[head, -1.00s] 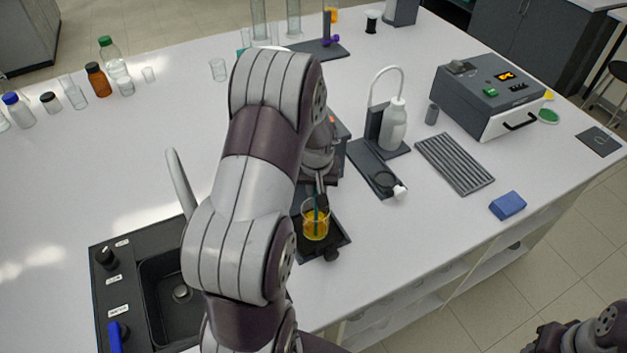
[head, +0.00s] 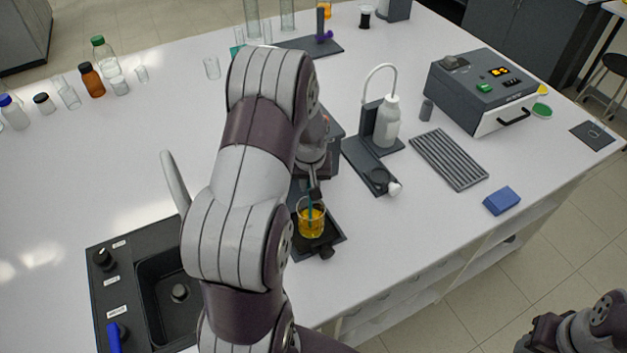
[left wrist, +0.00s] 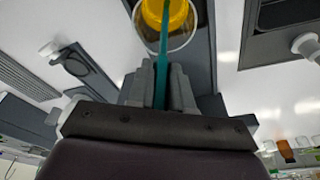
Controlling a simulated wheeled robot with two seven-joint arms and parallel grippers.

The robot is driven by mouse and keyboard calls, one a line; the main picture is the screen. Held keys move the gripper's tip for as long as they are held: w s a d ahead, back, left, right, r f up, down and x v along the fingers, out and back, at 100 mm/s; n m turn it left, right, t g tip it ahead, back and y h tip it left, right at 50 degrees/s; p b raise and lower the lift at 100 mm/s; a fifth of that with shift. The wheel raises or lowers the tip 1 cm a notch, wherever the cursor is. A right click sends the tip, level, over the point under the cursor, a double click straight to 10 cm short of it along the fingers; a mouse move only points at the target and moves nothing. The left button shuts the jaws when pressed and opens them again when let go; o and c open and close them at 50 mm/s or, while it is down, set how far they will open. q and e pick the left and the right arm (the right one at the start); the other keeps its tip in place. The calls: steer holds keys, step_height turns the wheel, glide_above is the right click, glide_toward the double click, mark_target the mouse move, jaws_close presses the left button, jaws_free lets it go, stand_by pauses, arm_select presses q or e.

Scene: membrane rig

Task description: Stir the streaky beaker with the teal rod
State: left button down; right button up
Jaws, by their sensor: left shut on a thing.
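A glass beaker (head: 312,229) with yellow-orange liquid stands on a dark plate at the bench's front edge. It also shows at the top of the left wrist view (left wrist: 183,22). The teal rod (left wrist: 163,55) stands with its lower end inside the beaker, in the liquid. My left gripper (left wrist: 161,85) is shut on the rod above the beaker; in the head view the forearm partly hides it. My right arm's dark end (head: 560,335) is at the lower right, off the bench, and its fingers cannot be made out.
A black sink (head: 150,290) is left of my left arm. A wash bottle (head: 386,122) on a stand, a ridged rack (head: 448,158), a blue block (head: 502,201) and a grey instrument (head: 482,88) are to the right. Bottles stand at the far left.

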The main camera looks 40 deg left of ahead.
arm_select(q)
steer(key=shift+s, duration=0.15)
steer(key=shift+d+r, duration=0.2)
steer(key=shift+r+p, duration=0.25)
steer(key=shift+p, duration=0.05)
step_height(320, 180, up, 9)
steer(key=w+a+p, duration=0.1)
steer(key=p, duration=0.6)
steer(key=shift+w, duration=0.4)
steer(key=shift+a, duration=0.1)
steer(key=shift+r, duration=0.1)
